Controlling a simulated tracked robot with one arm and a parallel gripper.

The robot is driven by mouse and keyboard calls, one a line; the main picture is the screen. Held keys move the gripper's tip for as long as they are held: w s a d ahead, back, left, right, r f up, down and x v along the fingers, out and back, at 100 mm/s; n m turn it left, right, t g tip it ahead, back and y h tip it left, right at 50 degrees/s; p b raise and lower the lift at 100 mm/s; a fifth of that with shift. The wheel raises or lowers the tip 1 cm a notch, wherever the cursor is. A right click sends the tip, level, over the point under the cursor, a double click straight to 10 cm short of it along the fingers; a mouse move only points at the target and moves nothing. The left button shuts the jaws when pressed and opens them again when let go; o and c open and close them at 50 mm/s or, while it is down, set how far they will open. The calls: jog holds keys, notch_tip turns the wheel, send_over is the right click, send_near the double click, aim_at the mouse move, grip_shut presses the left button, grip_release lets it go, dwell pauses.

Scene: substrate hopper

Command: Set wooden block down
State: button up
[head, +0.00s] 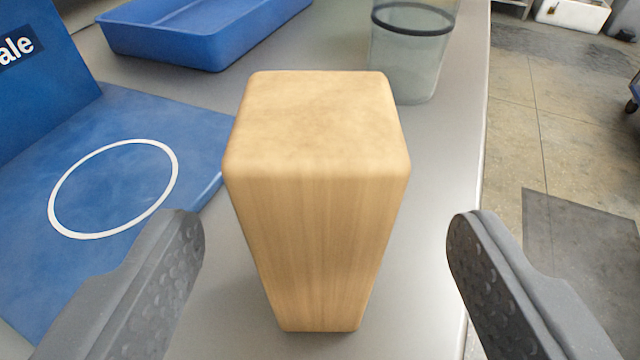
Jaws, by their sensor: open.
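The wooden block (315,210) is a tall, light-brown block with rounded edges. It stands upright on the grey table in the middle of the head view. My gripper (325,235) is open, with one grey finger to the left of the block and the other to its right. There is a clear gap between each finger and the block, and neither touches it.
A blue board (205,130) with a white ring (52,205) lies left of the block. A blue tray (160,47) and a clear container with a dark band (405,70) stand behind. The table's right edge (481,150) is close by.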

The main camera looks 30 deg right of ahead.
jog(key=shift+b+x, duration=0.8)
jog(key=shift+x, duration=2.6)
jog(key=shift+a, duration=0.15)
jog(key=c, duration=1.2)
jog(key=shift+r, duration=0.1)
